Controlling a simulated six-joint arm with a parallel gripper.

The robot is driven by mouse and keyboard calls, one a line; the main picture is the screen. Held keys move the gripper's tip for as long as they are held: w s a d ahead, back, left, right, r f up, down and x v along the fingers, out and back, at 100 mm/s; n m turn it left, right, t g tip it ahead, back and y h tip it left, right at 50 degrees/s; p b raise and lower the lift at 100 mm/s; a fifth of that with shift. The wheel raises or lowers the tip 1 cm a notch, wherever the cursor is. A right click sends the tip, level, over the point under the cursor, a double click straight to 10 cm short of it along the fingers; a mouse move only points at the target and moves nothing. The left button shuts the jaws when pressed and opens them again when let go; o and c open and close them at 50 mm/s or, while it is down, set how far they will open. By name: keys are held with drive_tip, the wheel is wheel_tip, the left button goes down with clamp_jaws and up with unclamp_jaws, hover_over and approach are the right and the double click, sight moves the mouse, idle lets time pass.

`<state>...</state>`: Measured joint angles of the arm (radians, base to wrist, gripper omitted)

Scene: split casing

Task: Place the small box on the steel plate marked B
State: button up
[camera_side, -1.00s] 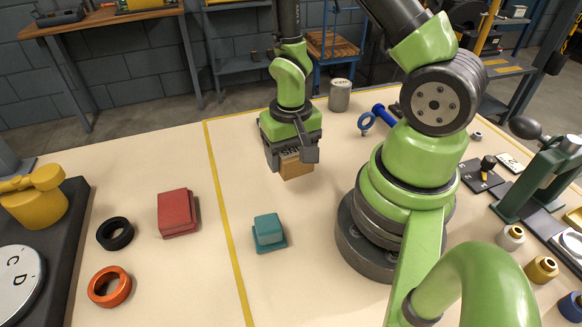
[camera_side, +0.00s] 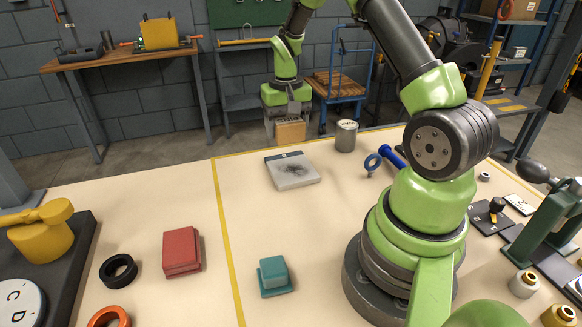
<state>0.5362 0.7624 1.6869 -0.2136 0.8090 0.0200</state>
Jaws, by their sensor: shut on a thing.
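The small box (camera_side: 290,132) is brown, like cardboard, and hangs in my gripper (camera_side: 288,122). My gripper is shut on it and points down, with grey jaws at the sides of the box. The steel plate (camera_side: 302,181) lies flat on the table, light grey with a dark smudge in its middle and a blue strip on its far edge. A mark on the strip is too small to read. The box appears above the plate's far edge in the picture, with a gap between them. Its exact height and depth over the plate cannot be told.
A red block (camera_side: 182,252) and a teal block (camera_side: 274,275) sit nearer the camera. A yellow line (camera_side: 226,235) runs left of the plate. The table around the plate's front is clear.

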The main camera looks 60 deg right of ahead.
sight(289, 164)
drive_tip(key=d+f, duration=0.1)
drive_tip(key=f, duration=0.5)
drive_tip(key=d+f, duration=0.1)
drive_tip(key=f, duration=0.2)
drive_tip(key=shift+w+d+f, duration=0.2)
drive_tip(key=shift+w+d, duration=0.1)
drive_tip(key=shift+f, duration=0.15)
drive_tip(key=o, duration=1.1)
drive_tip(key=shift+c, duration=0.2)
